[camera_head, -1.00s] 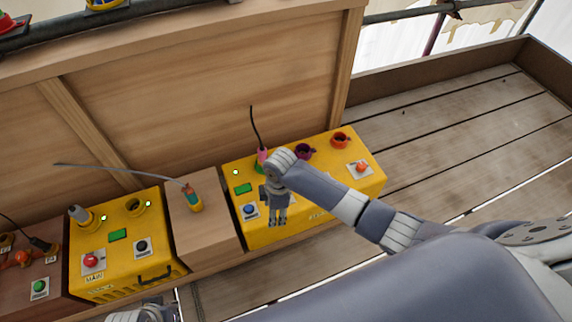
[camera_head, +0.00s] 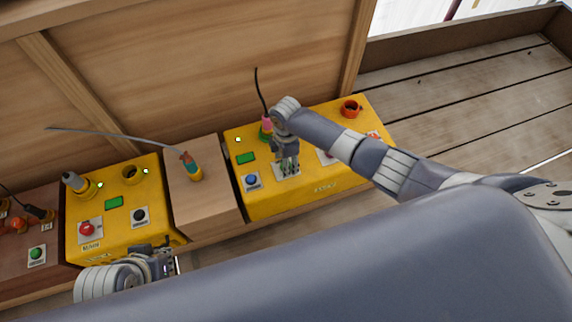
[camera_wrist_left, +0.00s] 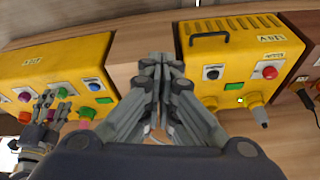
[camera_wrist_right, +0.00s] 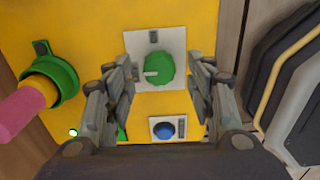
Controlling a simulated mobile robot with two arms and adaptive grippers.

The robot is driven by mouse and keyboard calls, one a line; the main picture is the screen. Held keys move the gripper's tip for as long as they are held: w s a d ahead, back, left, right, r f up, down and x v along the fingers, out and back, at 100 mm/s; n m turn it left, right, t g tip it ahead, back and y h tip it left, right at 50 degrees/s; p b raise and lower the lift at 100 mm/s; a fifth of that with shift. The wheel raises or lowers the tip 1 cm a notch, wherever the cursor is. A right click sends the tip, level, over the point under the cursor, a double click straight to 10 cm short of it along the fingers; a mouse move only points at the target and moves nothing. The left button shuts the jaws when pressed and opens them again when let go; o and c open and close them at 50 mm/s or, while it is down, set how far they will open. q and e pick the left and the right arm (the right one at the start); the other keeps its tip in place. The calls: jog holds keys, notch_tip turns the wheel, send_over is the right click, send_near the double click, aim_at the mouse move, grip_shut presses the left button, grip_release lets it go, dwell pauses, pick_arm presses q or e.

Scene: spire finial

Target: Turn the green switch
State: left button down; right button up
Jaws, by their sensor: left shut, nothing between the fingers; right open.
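The green switch (camera_wrist_right: 158,68) is a round green knob with a pale pointer mark on a white plate, on the right-hand yellow box (camera_head: 318,188). My right gripper (camera_wrist_right: 161,76) is open, with one finger on each side of the knob in the right wrist view; I cannot tell whether they touch it. In the head view the right gripper (camera_head: 287,160) points down over the switch and mostly hides it. My left gripper (camera_wrist_left: 161,58) is shut and empty, in front of the wooden block (camera_head: 203,213) between the two yellow boxes. It also shows in the head view (camera_head: 165,262).
A blue button (camera_wrist_right: 166,130) sits beside the green switch. A pink plug (camera_wrist_right: 20,112) stands in a green socket (camera_wrist_right: 66,80). Another yellow box (camera_head: 120,232) and a brown box with a green knob (camera_head: 37,254) stand at left. A wooden wall rises behind.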

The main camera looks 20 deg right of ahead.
pick_arm(q)
jog(key=shift+w+d+r+t, duration=0.1)
jog(key=shift+w+d+t, duration=0.15)
jog(key=shift+w, duration=0.4)
jog(key=shift+w+d+t, duration=0.1)
jog(key=shift+w+t, duration=0.25)
jog(key=shift+w, duration=0.25)
pick_arm(e)
jog(key=shift+f, duration=0.85)
jog(key=c, duration=1.1)
jog(key=shift+o, duration=0.2)
pick_arm(q)
jog(key=shift+s, duration=0.15)
